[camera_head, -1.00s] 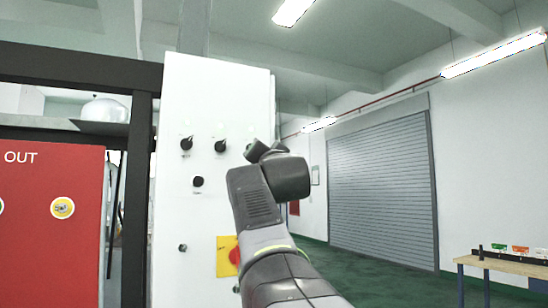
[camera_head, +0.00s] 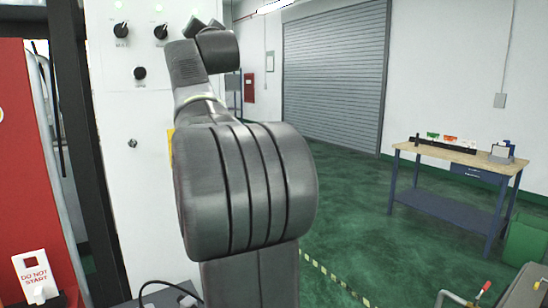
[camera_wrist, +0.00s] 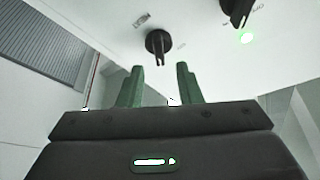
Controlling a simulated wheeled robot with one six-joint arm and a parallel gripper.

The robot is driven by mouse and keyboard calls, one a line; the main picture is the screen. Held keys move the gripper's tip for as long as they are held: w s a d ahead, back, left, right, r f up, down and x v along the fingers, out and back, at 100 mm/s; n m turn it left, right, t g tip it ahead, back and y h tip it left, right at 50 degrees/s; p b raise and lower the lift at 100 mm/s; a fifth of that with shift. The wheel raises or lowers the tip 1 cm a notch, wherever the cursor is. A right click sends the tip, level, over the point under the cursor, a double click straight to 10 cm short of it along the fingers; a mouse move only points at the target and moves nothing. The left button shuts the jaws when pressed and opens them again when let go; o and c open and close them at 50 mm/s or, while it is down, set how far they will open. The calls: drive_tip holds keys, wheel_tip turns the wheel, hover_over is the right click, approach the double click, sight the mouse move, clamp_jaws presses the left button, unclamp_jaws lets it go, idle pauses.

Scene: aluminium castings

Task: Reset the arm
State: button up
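My gripper (camera_wrist: 160,72) shows in the wrist view with two green fingers apart and nothing between them. A black rotary knob (camera_wrist: 158,42) on the white control panel (camera_wrist: 95,20) lies beyond the fingertips, apart from them as far as I can tell. A second knob (camera_wrist: 237,10) and a lit green lamp (camera_wrist: 247,38) are to the right. In the head view my arm is raised and bent in front of the white panel (camera_head: 115,90). Its end is close to the panel's upper knobs, and the fingers are mostly hidden behind the wrist.
A red cabinet (camera_head: 25,150) with a "DO NOT START" tag (camera_head: 36,278) stands left of the panel. A workbench (camera_head: 455,155) with small parts is at the right. A grey roller shutter (camera_head: 335,75) is at the back. Green floor (camera_head: 345,215) is open between.

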drive_tip(key=p+x, duration=0.1)
drive_tip(key=x, duration=0.2)
idle(0.4)
drive_tip(key=b+v, duration=0.7)
drive_tip(key=v, duration=0.7)
drive_tip(key=w+a+r+p, duration=0.2)
drive_tip(key=w+p, duration=0.4)
drive_tip(key=w+a+r+n+p, duration=0.1)
drive_tip(key=w+a+r+p, duration=0.1)
drive_tip(key=w+p, duration=0.3)
drive_tip(key=shift+w+a+r+p, duration=0.4)
drive_tip(key=shift+w+r, duration=0.2)
drive_tip(key=shift+w, duration=0.2)
drive_tip(key=shift+p, duration=0.45)
drive_tip(key=n+y+p, duration=0.1)
drive_tip(key=p, duration=0.2)
drive_tip(key=shift+s+n, duration=0.15)
drive_tip(key=shift+n, duration=0.25)
